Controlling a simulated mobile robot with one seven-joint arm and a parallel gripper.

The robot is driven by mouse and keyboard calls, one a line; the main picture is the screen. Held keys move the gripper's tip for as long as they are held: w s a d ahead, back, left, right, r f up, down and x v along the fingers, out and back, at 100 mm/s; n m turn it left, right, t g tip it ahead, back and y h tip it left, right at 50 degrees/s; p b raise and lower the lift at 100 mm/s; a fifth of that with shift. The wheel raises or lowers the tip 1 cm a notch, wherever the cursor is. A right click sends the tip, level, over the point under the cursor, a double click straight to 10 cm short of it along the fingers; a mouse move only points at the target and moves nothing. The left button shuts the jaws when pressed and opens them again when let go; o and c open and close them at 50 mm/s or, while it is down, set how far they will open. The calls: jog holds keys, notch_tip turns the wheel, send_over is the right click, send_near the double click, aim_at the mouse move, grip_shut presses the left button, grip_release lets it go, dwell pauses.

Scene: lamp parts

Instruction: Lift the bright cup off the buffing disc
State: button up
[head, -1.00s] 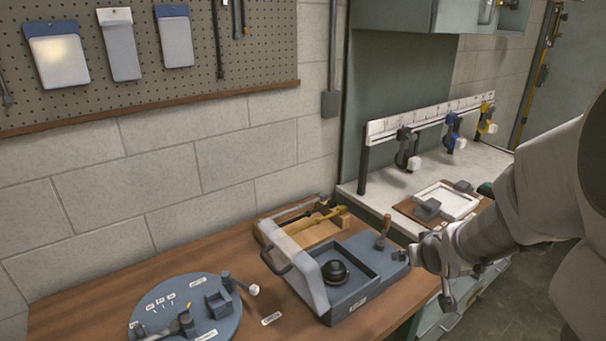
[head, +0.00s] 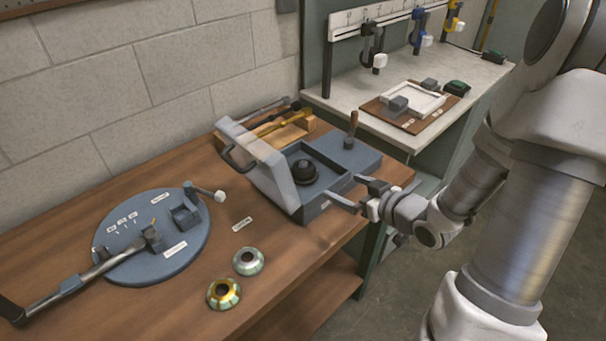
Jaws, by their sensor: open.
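A black round disc with a raised knob (head: 304,171), which may be the buffing disc, sits inside the open blue-grey box (head: 345,163). I see no cup on it. My gripper (head: 345,189) is open and empty at the box's front right edge. Its fingers point left toward the box, well to the right of both cups. Whether it touches the box I cannot tell.
The box's pale hinged lid (head: 262,168) stands raised on its left. A round blue-grey board (head: 150,240) with a metal arm lies at left. A wooden tray of tools (head: 285,130) is behind the box. Bare table (head: 290,240) lies between the cups and my gripper.

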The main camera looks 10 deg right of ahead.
aim_at(309, 171)
jog(key=b+x, duration=0.2)
jog(key=x, duration=1.4)
jog(key=shift+r, duration=0.1)
jog(key=shift+s, duration=0.1)
jog(key=shift+c, duration=0.2)
jog(key=c, duration=1.3)
